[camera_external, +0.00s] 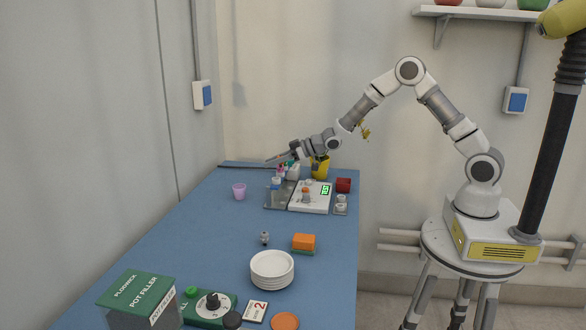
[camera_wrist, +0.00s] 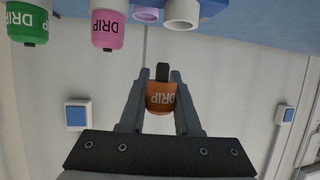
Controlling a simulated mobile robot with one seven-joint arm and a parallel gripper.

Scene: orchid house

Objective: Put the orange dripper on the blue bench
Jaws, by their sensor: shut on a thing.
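The orange dripper (camera_wrist: 160,98), marked DRIP, is between the two fingers of my gripper (camera_wrist: 160,85) in the wrist view. The fingers are shut on it. In the external view my gripper (camera_external: 272,160) is above the far end of the blue bench (camera_external: 215,230), and the dripper in it cannot be made out. The wrist view is turned over, with the bench (camera_wrist: 240,14) along its top edge, apart from the held dripper.
A green dripper (camera_wrist: 28,24) and a pink dripper (camera_wrist: 108,30) stand near my gripper. A white scale (camera_external: 318,205), a yellow container (camera_external: 320,168) and a purple cup (camera_external: 239,191) are on the bench. The bench's left middle is clear. White plates (camera_external: 272,270) stand nearer the front.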

